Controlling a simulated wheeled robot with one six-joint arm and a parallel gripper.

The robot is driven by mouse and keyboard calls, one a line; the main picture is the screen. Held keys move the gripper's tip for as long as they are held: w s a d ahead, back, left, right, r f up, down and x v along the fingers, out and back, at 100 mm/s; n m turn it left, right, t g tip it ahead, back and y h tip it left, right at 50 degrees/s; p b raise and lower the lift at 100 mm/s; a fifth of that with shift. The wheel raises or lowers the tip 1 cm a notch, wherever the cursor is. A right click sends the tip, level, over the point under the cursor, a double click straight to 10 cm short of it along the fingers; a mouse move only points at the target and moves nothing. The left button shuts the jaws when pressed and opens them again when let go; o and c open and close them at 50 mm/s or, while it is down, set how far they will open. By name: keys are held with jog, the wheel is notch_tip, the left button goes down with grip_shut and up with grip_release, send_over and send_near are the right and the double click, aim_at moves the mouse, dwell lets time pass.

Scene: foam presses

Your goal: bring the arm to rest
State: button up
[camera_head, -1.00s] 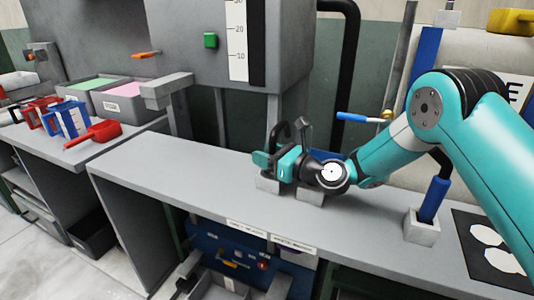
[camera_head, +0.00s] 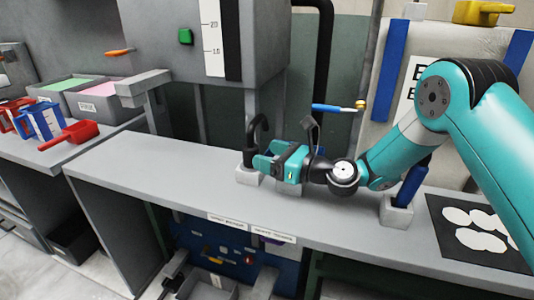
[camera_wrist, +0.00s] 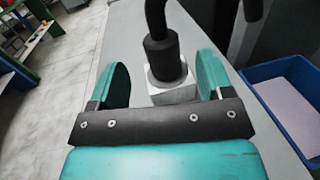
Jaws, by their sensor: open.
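My gripper (camera_head: 267,163) is open and empty, low over the grey bench (camera_head: 160,170). Its two teal fingers also show spread apart in the wrist view (camera_wrist: 163,80). A black hooked tool (camera_head: 258,132) stands upright in a pale block (camera_head: 249,176) just left of the fingers. In the wrist view the tool's dark grip (camera_wrist: 161,55) and its block (camera_wrist: 172,90) appear between and beyond the fingertips, with no visible contact. My arm reaches in from the right, bent low over the bench.
A blue-handled tool (camera_head: 411,185) stands in another block (camera_head: 397,212), close to my forearm. A dark mat with white shapes (camera_head: 440,218) lies further right. A blue tray (camera_wrist: 288,75) is right of the gripper. The bench's left part is clear.

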jog(key=shift+s+d, duration=0.1)
jog(key=shift+d, duration=0.15)
jog(key=shift+s+r+n, duration=0.2)
jog(key=shift+r+n, duration=0.2)
jog(key=s+d+r+n+g+h+p, duration=0.2)
jog(key=s+r+n+g+h+p, duration=0.3)
jog(key=s+r+n, duration=0.9)
jog(key=s+d+n+g+h, duration=0.1)
jog(key=s+d+n+h, duration=0.2)
jog(key=s+d+n, duration=0.4)
jog(key=s+d+n+g+h+p, duration=0.1)
jog(key=s+d+n+g+h, duration=0.1)
jog(key=s+d+n, duration=0.5)
jog(key=s+n+h, duration=0.1)
jog(key=s, duration=0.4)
jog(key=shift+s+d+f+n+h, duration=0.2)
jog(key=shift+s+n+h, duration=0.1)
jog(key=shift+s+n, duration=0.1)
jog(key=shift+w+r, duration=0.1)
